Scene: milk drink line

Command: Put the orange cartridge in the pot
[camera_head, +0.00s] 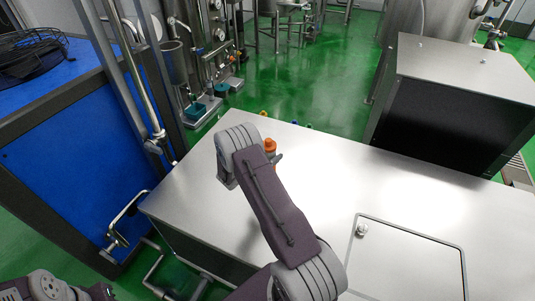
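The orange cartridge (270,146) shows as a small orange top just past the bent joint of my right arm, over the metal bench; its lower part is hidden by the arm. A small dark piece of my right gripper (277,159) shows right beside the cartridge. The rest of that gripper is hidden, so I cannot tell whether it is open or shut, or whether it holds the cartridge. My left arm shows only at the bottom left corner; its gripper cannot be made out. No pot can be made out.
The metal bench top (400,190) is clear to the right, with a square hatch (405,265) and its knob near the front. Small coloured pieces (294,123) stick up at its far edge. A blue cabinet (70,160) stands left, a steel-topped box (460,75) at the back right.

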